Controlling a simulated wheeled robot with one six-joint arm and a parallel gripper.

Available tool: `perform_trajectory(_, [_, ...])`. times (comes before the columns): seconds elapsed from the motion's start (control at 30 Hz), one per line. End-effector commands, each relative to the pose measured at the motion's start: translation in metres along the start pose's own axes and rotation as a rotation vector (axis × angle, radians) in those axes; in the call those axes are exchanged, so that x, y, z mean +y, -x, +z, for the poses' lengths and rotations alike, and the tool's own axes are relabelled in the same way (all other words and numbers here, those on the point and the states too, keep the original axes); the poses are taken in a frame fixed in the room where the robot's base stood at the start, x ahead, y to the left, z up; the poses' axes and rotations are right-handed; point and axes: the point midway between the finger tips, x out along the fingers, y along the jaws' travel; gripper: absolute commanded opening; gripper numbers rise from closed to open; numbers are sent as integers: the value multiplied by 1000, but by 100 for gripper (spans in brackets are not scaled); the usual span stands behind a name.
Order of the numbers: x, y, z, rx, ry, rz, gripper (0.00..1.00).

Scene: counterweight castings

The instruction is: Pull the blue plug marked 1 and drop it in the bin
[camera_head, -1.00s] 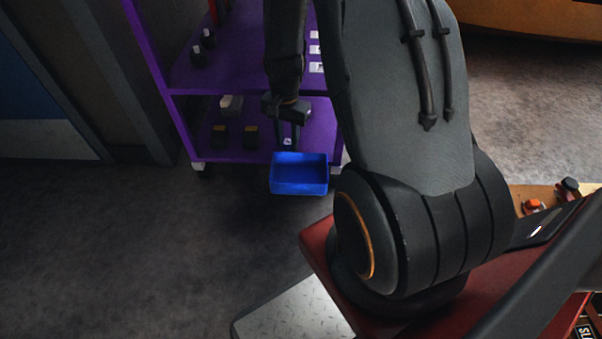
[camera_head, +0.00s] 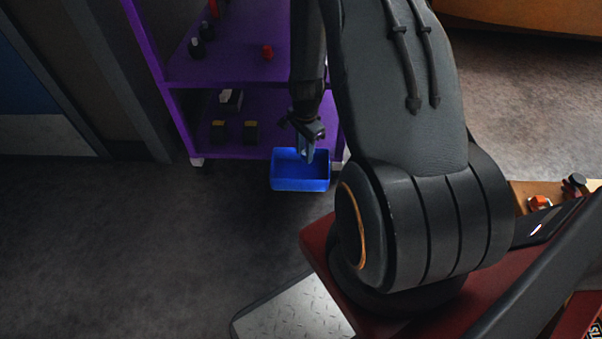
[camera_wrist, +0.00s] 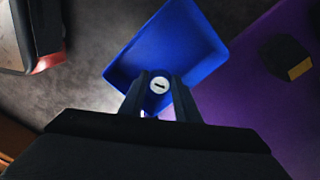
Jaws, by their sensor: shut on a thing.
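My gripper (camera_head: 306,157) hangs over the open blue bin (camera_head: 300,185) at the front of the purple cart. In the wrist view my gripper (camera_wrist: 160,92) is shut on a plug (camera_wrist: 160,85), with its round white face and dark mark showing between the fingertips. The mark is too small to read surely as 1, and the fingers hide the plug's sides. The bin (camera_wrist: 205,38) lies below and beyond the fingertips in the wrist view. Its visible inside looks empty. The plug appears above the bin, apart from its floor.
The purple cart (camera_head: 215,71) stands behind the bin, with black yellow-topped blocks (camera_head: 250,131) on its lower shelf. Black pieces (camera_head: 200,45) and a red piece (camera_head: 267,52) stand on the upper shelf. Open grey floor (camera_head: 120,240) lies at left.

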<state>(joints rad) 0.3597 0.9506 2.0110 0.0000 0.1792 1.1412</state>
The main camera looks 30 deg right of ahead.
Motion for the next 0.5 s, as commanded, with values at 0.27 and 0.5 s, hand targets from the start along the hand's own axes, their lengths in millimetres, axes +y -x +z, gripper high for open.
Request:
perform_trajectory(0.27, [0, -18, 0, 0, 0, 1, 8])
perform_trajectory(0.5, [0, -18, 0, 0, 1, 1, 33])
